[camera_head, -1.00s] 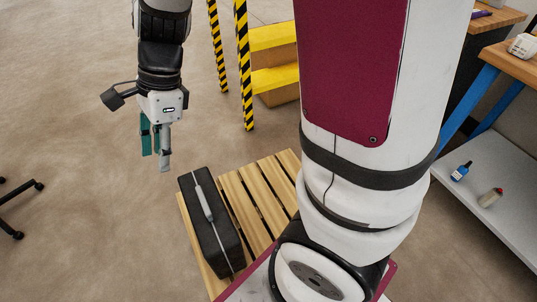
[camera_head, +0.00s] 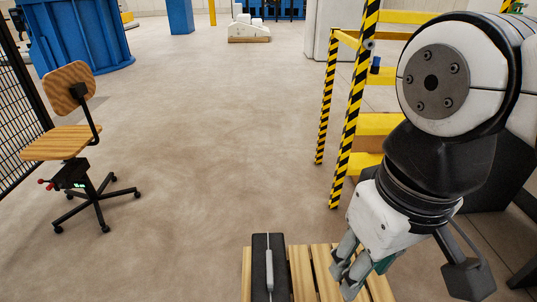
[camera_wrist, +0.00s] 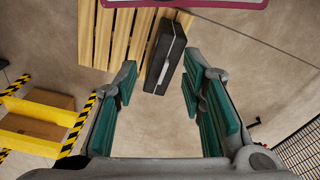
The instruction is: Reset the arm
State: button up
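My gripper (camera_head: 350,270) hangs at the lower right of the head view, above the slatted wooden pallet (camera_head: 302,272). In the wrist view its teal-padded fingers are spread apart with nothing between the pads, so my gripper (camera_wrist: 160,68) is open and empty. A black case with a grey strip along its top (camera_head: 261,270) lies on the pallet, left of my gripper in the head view. The wrist view shows the case (camera_wrist: 163,58) beyond the fingers and apart from them. The near end of the pallet is cut off in the head view.
A yellow-and-black striped frame (camera_head: 350,110) with yellow steps (camera_head: 381,124) stands behind my arm. A wooden swivel chair (camera_head: 68,142) stands at the left by a black mesh fence (camera_head: 18,125). The middle floor is clear.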

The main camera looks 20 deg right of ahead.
dwell(0.5)
notch_tip(320, 180, up, 18)
jog(key=t+p, duration=0.3)
jog(key=p, duration=1.3)
